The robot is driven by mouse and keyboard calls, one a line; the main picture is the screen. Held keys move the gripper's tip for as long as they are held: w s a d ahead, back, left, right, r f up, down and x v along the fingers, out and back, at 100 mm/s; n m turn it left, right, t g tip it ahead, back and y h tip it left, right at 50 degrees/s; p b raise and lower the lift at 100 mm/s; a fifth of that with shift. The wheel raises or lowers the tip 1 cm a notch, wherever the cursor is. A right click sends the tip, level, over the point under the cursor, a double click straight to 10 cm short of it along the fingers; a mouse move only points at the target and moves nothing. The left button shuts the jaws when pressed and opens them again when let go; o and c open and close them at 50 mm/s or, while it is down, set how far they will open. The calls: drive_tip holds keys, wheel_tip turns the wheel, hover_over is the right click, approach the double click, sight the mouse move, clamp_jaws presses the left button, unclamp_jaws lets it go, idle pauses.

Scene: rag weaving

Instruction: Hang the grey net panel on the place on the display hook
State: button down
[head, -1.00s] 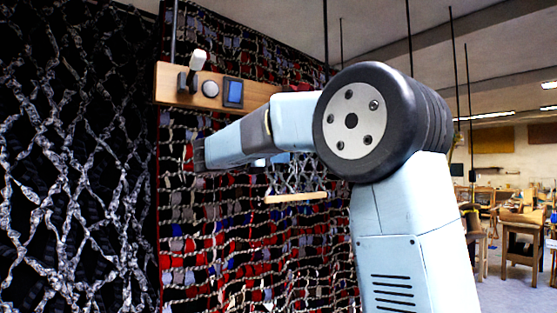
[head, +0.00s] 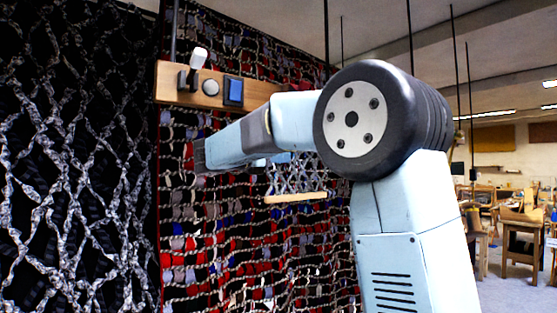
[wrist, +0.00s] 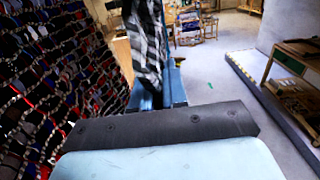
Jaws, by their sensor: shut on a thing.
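The grey net panel (head: 292,178) hangs below my forearm in the head view, with a pale wooden bar along its bottom edge. Its upper part is hidden behind my arm. In the wrist view, grey and black mottled cloth (wrist: 147,42) rises from between the blue fingers of my gripper (wrist: 160,92), which is shut on it. I cannot pick out the display hook with certainty in either view.
A wooden board (head: 262,95) with a white-tipped lever, a round knob and a blue rocker is mounted before a large red, black and grey woven hanging (head: 200,240). A dark net (head: 75,170) hangs at left. Workbenches (head: 520,235) stand far right.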

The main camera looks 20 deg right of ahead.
drive_tip(key=shift+w+a, duration=0.1)
drive_tip(key=shift+w, duration=0.3)
drive_tip(key=shift+f, duration=0.65)
idle(0.6)
drive_tip(key=c, duration=1.1)
unclamp_jaws()
drive_tip(key=shift+a, duration=0.15)
